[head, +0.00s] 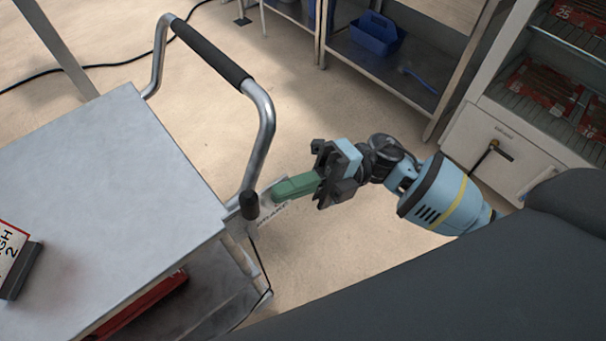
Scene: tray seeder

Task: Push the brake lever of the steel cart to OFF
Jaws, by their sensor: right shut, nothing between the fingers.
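The steel cart (100,165) stands at the left, with a flat grey top and a bent tube handle with a black grip (210,52). At its right corner is the brake lever with a black knob (250,205), beside a pale label plate (272,210) whose words I cannot fully read. My right gripper (285,190) comes from the right, its green fingers shut and empty. The fingertips are just right of the knob, over the plate and partly hiding it. I cannot tell whether they touch the lever. My left gripper is not in view.
A sign block (14,262) stands on the cart top at the left edge. A red item (140,303) lies on the lower shelf. At the back are a bench shelf with a blue caddy (374,34) and a white cabinet (510,150). Bare floor lies between.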

